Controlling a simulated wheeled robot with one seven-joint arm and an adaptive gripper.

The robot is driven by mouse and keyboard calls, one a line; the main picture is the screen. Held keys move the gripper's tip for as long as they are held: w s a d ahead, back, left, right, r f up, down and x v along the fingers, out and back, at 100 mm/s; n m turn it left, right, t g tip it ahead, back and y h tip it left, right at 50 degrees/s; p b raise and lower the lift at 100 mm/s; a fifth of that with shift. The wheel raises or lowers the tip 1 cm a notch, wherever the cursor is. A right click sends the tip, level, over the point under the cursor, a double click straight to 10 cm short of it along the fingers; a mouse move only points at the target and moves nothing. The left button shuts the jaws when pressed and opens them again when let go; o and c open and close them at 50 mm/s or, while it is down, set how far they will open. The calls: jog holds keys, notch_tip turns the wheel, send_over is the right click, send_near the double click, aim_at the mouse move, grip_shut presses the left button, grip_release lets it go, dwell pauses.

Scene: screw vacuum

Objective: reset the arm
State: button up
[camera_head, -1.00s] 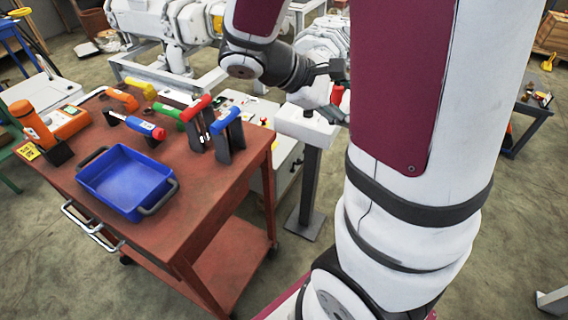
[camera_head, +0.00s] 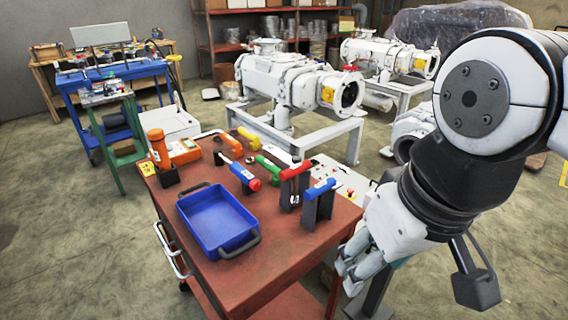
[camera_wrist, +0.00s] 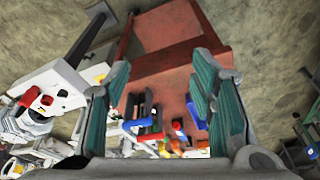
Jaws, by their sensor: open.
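My gripper (camera_wrist: 162,65) is open in the wrist view. Its two teal-padded fingers are spread wide, with nothing held between them. In the head view my arm fills the right side. The gripper there hangs low, beside the right edge of the red-brown table (camera_head: 285,265), with its fingers partly hidden. It is clear of the tools on the table top.
On the table are a blue tray (camera_head: 215,220), a red-handled tool (camera_head: 293,183), a blue-handled tool (camera_head: 318,203), a screwdriver (camera_head: 240,174) and an orange flashlight (camera_head: 158,147). White pumps (camera_head: 290,80) stand behind.

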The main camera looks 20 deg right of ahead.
notch_tip(320, 180, up, 7)
jog(key=t+p, duration=0.1)
jog(key=p, duration=0.4)
jog(key=shift+f, duration=0.15)
jog(key=shift+d, duration=0.1)
dwell(0.7)
